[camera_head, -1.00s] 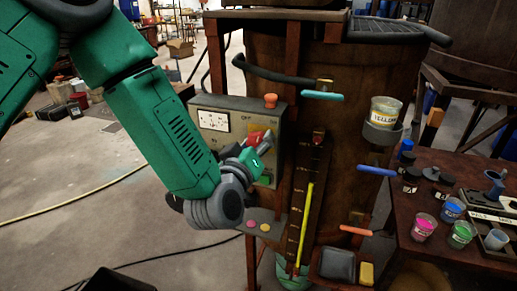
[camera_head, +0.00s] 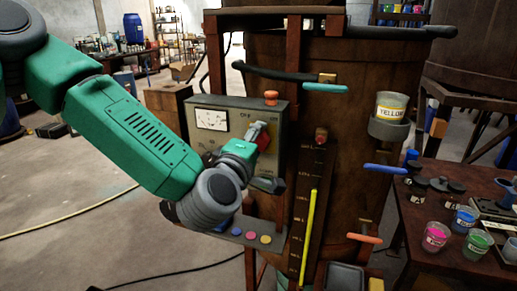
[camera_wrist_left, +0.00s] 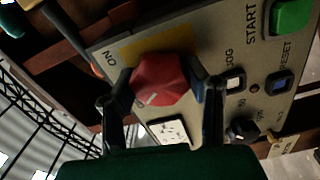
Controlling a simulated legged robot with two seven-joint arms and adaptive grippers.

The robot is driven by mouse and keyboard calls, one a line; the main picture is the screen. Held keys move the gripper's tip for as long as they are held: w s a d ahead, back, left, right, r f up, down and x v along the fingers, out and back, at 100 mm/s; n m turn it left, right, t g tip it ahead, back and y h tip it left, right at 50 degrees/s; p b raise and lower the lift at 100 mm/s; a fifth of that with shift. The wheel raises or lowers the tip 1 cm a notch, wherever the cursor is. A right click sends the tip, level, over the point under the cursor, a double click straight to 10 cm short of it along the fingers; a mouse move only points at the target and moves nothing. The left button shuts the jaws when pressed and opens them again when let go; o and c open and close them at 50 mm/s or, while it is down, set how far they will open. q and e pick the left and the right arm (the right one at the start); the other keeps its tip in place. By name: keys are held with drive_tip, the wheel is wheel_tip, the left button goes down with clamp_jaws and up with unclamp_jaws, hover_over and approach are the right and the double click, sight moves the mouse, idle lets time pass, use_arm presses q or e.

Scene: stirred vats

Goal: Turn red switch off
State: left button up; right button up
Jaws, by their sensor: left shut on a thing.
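The red switch (camera_wrist_left: 160,80) is a knob on a yellow plate on the grey control panel (camera_head: 207,145). In the left wrist view it sits between my two fingers, which are shut on its sides. A white mark shows on the knob, and an "ON" label is beside the plate. In the head view the red switch (camera_head: 264,143) is partly hidden by my left gripper (camera_head: 262,157), which reaches the panel from the left. I cannot tell the switch's exact setting. My right gripper is not in view.
The panel also bears a dial meter (camera_head: 212,119), an orange top button (camera_head: 271,97), a green START button (camera_wrist_left: 291,17) and a blue RESET button (camera_wrist_left: 280,84). A rusty vat (camera_head: 345,70) stands behind. A table (camera_head: 405,215) with paint cups is at the right.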

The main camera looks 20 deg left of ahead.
use_arm(q)
drive_tip(key=shift+f+n+b, duration=0.25)
drive_tip(key=shift+n+b, duration=0.2)
drive_tip(key=shift+n, duration=0.35)
drive_tip(key=o, duration=0.9)
drive_tip(key=shift+o, duration=1.3)
drive_tip(key=shift+a, duration=0.15)
drive_tip(key=shift+s+r, duration=0.1)
